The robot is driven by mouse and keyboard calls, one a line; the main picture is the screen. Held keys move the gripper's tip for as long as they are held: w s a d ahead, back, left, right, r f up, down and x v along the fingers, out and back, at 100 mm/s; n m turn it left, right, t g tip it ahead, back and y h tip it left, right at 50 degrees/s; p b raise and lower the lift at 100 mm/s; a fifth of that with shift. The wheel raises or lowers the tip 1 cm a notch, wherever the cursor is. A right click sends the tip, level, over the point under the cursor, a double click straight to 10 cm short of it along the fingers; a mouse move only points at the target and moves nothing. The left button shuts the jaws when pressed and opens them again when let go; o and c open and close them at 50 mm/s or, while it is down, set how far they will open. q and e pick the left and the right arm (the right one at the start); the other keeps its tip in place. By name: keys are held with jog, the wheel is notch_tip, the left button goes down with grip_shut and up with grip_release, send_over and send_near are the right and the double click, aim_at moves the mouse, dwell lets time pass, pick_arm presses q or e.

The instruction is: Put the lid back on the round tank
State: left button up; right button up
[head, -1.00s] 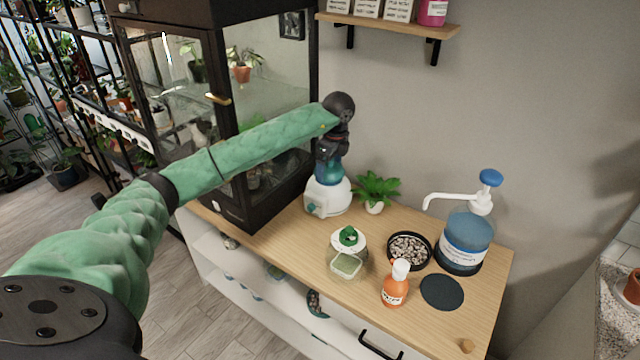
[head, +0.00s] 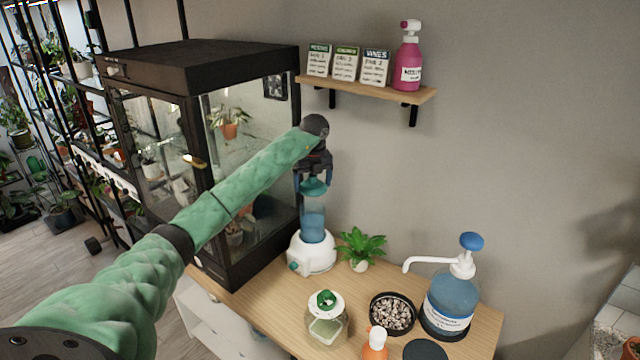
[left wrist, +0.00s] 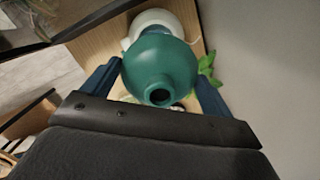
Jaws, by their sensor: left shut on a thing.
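A round tank (head: 312,227), clear with blue water in its lower part, stands upright on a white base (head: 312,254) on the wooden cabinet top. My left gripper (head: 314,180) points down above the tank and is shut on the teal lid (head: 314,188). In the left wrist view the lid (left wrist: 160,70) is a teal dome with a round opening, between the two fingers. It hides the tank there; the white base (left wrist: 158,19) shows behind it. The lid lines up with the tank's top in the head view; I cannot tell whether they touch. My right gripper is not in view.
A black-framed glass cabinet (head: 250,150) stands close left of the tank. A small plant (head: 361,243) is just right of the base. A wall shelf (head: 365,90) is above right. A jar (head: 327,327), pebble dish (head: 393,313) and pump bottle (head: 450,300) stand nearer the front and right.

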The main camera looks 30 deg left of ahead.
pick_arm(q)
jog(key=shift+s+a+r+m, duration=0.1)
jog(key=shift+s+m, duration=0.15)
jog(key=shift+m, duration=0.85)
jog(key=shift+f+b, duration=0.4)
jog(key=shift+f, duration=0.8)
notch_tip(320, 180, down, 2)
jog(key=shift+b, duration=0.35)
notch_tip(320, 180, down, 2)
jog(key=shift+f+b, duration=0.1)
jog(key=shift+b, duration=0.45)
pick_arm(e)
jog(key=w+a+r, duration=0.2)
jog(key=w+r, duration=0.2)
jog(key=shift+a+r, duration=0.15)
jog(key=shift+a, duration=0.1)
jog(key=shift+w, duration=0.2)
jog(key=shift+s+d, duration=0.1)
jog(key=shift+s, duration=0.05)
